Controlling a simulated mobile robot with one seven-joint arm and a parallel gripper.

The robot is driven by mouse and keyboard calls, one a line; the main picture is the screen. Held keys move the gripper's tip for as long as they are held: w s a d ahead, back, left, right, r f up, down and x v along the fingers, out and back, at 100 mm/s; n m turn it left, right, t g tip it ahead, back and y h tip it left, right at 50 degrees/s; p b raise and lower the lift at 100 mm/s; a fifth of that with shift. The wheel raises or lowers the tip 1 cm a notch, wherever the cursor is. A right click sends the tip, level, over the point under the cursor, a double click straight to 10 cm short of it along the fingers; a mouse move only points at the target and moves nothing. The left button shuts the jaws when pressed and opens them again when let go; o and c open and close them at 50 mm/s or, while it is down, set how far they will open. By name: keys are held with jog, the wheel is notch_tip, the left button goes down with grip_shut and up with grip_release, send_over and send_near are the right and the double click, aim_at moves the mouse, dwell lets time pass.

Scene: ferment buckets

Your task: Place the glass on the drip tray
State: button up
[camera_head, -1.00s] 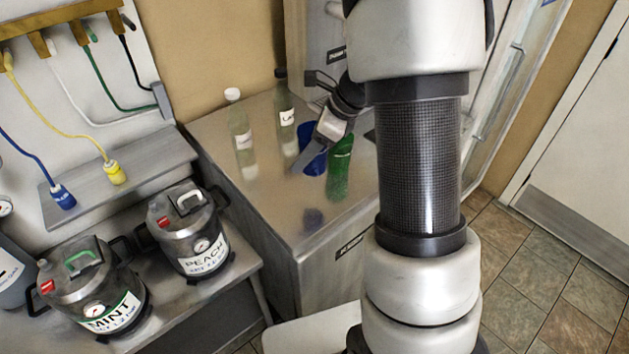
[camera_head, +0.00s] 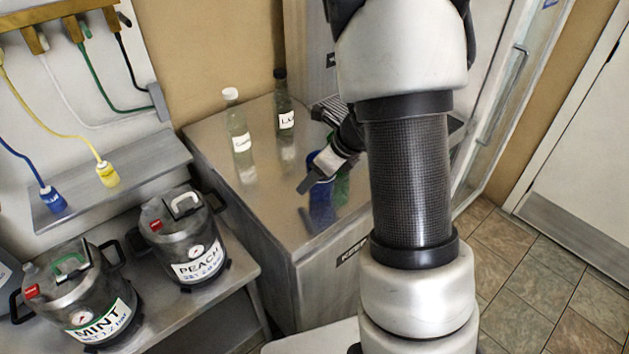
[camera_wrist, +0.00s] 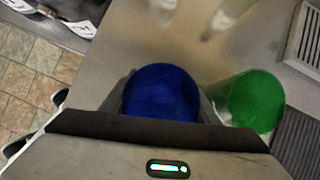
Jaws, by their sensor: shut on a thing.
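A blue glass (camera_wrist: 160,92) is between the fingers of my gripper (camera_head: 316,177). My gripper is shut on it, and in the head view the blue glass (camera_head: 322,205) shows just below the fingers, over the steel counter. I cannot tell whether its base touches the counter. A green glass (camera_wrist: 256,101) stands close to its right, apart from it; in the head view it is partly hidden (camera_head: 342,188). Two slatted grey panels show at the right of the wrist view, a light one (camera_wrist: 304,38) and a dark one (camera_wrist: 296,142). I cannot tell which is the drip tray.
Two labelled bottles, one white-capped (camera_head: 238,125) and one dark-capped (camera_head: 285,110), stand on the steel counter (camera_head: 240,190) at the back. The counter's front left is clear. Kegs marked PEACH (camera_head: 188,245) and MINT (camera_head: 85,300) stand on the lower bench at left.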

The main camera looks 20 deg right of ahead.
jog(key=shift+f, duration=0.25)
jog(key=shift+f, duration=0.1)
jog(key=o, duration=0.7)
jog(key=shift+f, duration=0.1)
jog(key=o, duration=0.5)
jog(key=shift+c, duration=0.2)
